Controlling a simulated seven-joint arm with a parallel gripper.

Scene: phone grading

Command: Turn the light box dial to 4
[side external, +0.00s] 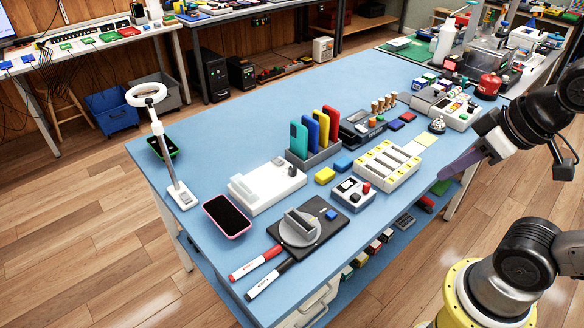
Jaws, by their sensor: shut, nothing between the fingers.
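A low white box with a pale top panel (262,190), which looks like the light box, sits on the blue table left of centre. A small dark knob (292,171) stands at its right end and looks like the dial. Its marks and pointer are too small to read. My gripper (442,176) is at the table's right edge, pointing down and left. Its fingers look purple and closed, with nothing held. It is well apart from the light box and the knob.
Upright coloured phones (314,140) stand behind the knob. A pink-edged phone (227,216) and a ring lamp (147,94) are left.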

